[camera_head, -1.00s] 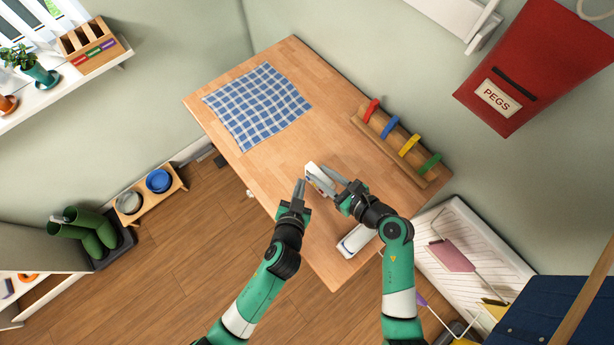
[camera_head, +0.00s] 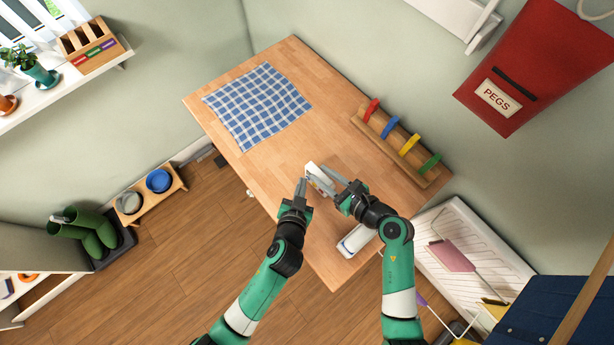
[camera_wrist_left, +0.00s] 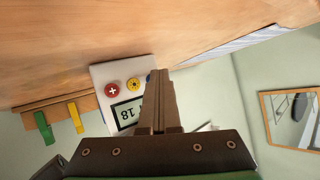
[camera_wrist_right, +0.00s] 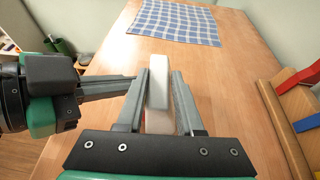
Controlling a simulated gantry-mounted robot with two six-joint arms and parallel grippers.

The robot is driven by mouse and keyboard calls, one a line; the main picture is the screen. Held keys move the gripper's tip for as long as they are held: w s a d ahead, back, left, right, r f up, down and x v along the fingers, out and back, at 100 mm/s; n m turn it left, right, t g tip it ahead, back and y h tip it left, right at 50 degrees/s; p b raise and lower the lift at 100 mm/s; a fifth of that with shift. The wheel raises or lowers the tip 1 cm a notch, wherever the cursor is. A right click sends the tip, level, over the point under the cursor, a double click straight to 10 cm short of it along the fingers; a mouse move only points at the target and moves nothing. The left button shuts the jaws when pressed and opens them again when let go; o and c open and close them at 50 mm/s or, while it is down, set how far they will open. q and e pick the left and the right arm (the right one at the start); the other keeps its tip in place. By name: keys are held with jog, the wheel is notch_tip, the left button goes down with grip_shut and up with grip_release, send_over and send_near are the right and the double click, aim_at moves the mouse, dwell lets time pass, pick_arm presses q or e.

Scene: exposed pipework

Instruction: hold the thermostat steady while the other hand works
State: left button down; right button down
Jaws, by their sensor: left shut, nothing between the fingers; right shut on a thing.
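The thermostat (camera_head: 313,169) is a white slab held on edge above the table. Its face shows in the left wrist view (camera_wrist_left: 103,76), with a display reading 18, a red plus button, a yellow button and a partly hidden blue button. My right gripper (camera_wrist_right: 157,78) is shut on the thermostat, one finger on each side. My left gripper (camera_head: 302,181) is shut and empty. Its fingertips (camera_wrist_left: 158,74) are close to the face, in front of the blue button; I cannot tell if they touch it.
The wooden table (camera_head: 290,60) carries a blue checked cloth (camera_head: 257,106) and a wooden rack (camera_head: 385,150) with coloured pegs. A white object (camera_head: 356,240) lies near the front edge, partly behind my right arm. The table's middle is clear.

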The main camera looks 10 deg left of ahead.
pick_arm(q)
jog(key=shift+s, duration=0.1)
jog(key=shift+s+a, duration=0.45)
jog(key=shift+s, duration=0.05)
jog(key=shift+s+a, duration=1.6)
jog(key=shift+s, duration=0.3)
dwell(1.2)
jog(key=s+a, duration=0.2)
jog(key=s, duration=0.1)
jog(key=shift+a, duration=0.25)
jog(key=shift+r, duration=0.1)
jog(key=shift+w+d, duration=0.1)
jog(key=shift+w, duration=0.05)
jog(key=shift+w+d, duration=1.4)
jog(key=shift+w, duration=0.25)
jog(key=shift+w+d, duration=1.35)
jog(key=shift+w, duration=0.3)
